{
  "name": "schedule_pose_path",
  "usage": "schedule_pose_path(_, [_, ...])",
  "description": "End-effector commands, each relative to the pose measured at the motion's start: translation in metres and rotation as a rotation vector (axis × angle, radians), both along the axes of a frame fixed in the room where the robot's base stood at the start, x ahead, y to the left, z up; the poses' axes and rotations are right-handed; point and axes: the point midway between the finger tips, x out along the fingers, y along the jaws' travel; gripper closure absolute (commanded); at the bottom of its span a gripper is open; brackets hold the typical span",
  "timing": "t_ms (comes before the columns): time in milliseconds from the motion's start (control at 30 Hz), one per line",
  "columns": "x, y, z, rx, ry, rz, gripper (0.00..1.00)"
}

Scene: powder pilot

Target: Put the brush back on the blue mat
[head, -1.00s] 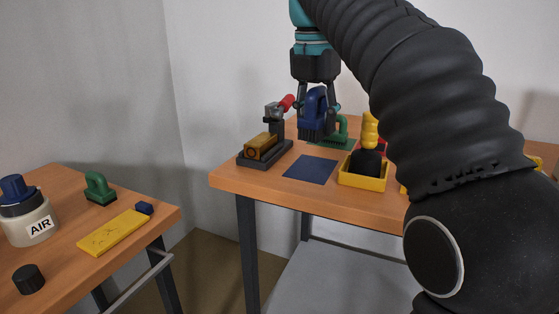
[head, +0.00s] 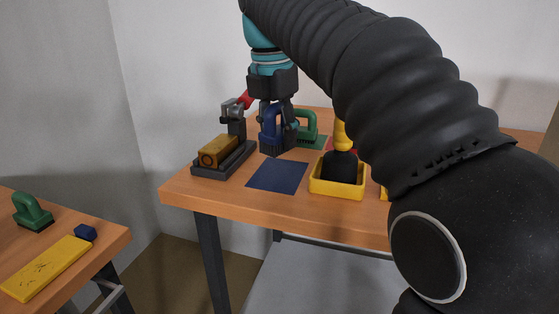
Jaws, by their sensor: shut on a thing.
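My gripper (head: 277,120) is shut on a blue brush (head: 270,133) with dark bristles at its foot. It holds the brush upright over the right-hand table, at the far edge of the blue mat (head: 277,178) in the picture. The mat is flat and bare. A small gap shows between the brush's foot and the mat, and I cannot tell whether the bristles touch the table. A green brush (head: 306,122) stands just behind and to the right, partly hidden by my gripper.
A clamp fixture (head: 223,158) with a brass block stands left of the mat. A yellow tray (head: 337,188) holding a dark, yellow-handled tool is at right. The left table (head: 100,241) bears another green brush (head: 32,211), a yellow plate (head: 47,268) and a small blue block (head: 85,232).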

Motion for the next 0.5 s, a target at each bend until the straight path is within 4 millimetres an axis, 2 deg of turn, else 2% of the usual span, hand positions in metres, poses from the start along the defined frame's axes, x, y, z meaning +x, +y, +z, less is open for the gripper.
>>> schedule_pose_path(167, [0.0,-0.001,-0.015,0.001,-0.001,-0.002,0.97])
schedule_pose_path(400, [0.0,-0.003,-0.047,0.0,0.0,-0.004,0.97])
schedule_pose_path(500, [0.0,-0.003,-0.052,0.0,0.0,-0.004,0.97])
